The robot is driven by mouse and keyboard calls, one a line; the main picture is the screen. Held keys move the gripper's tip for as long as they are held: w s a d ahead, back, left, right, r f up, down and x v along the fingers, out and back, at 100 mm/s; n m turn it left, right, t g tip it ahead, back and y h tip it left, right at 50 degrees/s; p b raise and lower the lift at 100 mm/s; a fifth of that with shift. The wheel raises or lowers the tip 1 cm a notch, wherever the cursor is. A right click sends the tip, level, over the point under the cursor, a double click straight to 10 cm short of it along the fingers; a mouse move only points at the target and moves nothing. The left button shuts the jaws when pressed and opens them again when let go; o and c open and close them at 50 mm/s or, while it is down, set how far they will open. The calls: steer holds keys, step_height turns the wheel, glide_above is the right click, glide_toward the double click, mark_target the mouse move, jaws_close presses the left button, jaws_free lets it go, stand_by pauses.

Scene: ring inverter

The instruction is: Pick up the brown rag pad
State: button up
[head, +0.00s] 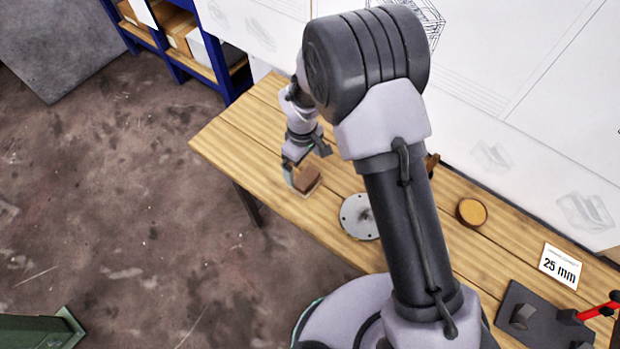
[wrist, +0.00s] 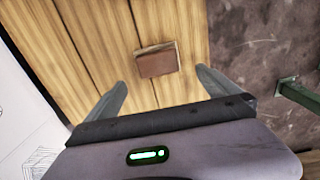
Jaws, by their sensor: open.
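The brown rag pad (head: 308,179) is a small brown block-like pad lying on the wooden table near its left end and front edge. In the wrist view the pad (wrist: 157,63) lies flat on the planks, beyond and between my two fingertips. My gripper (head: 297,172) is just above and beside the pad in the head view. In the wrist view my gripper (wrist: 160,83) has its fingers spread wide apart with nothing between them. I cannot tell the exact height of the fingertips above the pad.
On the wooden table (head: 240,130), a grey metal disc (head: 358,216) lies right of the pad. Farther right are a round wooden piece (head: 472,212), a "25 mm" card (head: 560,266) and a dark fixture (head: 540,318). A blue shelf (head: 205,60) stands behind the left end.

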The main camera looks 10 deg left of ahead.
mark_target(306, 178)
steer(key=f+b, duration=0.1)
steer(key=f, duration=0.2)
steer(key=f+b, duration=0.1)
steer(key=f, duration=0.2)
steer(key=f+b, duration=0.1)
steer(key=f, duration=0.2)
steer(key=shift+w+d+f+b, duration=0.15)
steer(key=shift+d+f+b, duration=0.1)
steer(key=shift+b, duration=0.05)
steer(key=shift+r, duration=0.15)
steer(key=c, duration=1.4)
step_height(306, 178, up, 4)
steer(key=shift+r+p, duration=0.1)
steer(key=shift+p, duration=1.15)
steer(key=s+a+p, duration=0.2)
steer(key=s, duration=1.4)
steer(key=shift+r+p, duration=0.3)
steer(key=shift+r, duration=0.1)
